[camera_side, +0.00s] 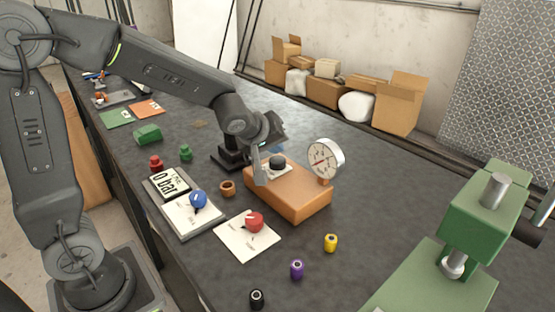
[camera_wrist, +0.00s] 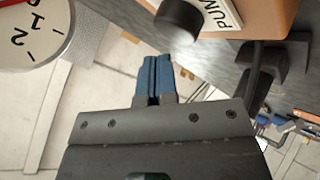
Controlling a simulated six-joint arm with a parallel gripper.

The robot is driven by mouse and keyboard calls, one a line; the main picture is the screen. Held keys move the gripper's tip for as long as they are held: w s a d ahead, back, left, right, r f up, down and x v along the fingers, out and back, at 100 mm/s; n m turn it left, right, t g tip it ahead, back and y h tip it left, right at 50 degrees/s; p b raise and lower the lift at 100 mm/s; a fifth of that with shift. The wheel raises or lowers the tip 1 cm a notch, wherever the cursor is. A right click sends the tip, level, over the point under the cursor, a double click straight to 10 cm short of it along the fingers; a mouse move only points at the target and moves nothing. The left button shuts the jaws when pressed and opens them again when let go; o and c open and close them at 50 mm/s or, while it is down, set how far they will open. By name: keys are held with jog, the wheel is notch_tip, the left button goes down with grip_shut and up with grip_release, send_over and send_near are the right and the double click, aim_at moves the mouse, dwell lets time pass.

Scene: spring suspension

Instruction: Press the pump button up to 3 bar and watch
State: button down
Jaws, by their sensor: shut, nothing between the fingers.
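The orange pump box (camera_side: 290,196) stands mid-table with a black button (camera_side: 277,162) on its top. A round white gauge (camera_side: 325,159) with a red needle stands at the box's back right corner; the reading is too small to tell. In the wrist view, the blue fingertips (camera_wrist: 154,62) are together, a little apart from the button (camera_wrist: 178,25). The "PUMP" label and part of the gauge (camera_wrist: 32,28) also show there.
Small coloured cylinders, such as the yellow one (camera_side: 331,242), stand nearby. A green press (camera_side: 475,225) stands at right. Cardboard boxes (camera_side: 326,91) line the back wall.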

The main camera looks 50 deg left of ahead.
aim_at(275, 159)
jog(key=shift+f, duration=0.15)
jog(key=shift+f, duration=0.3)
jog(key=shift+f, duration=0.85)
dwell(1.2)
jog(key=shift+r, duration=1.3)
jog(key=shift+r, duration=2.5)
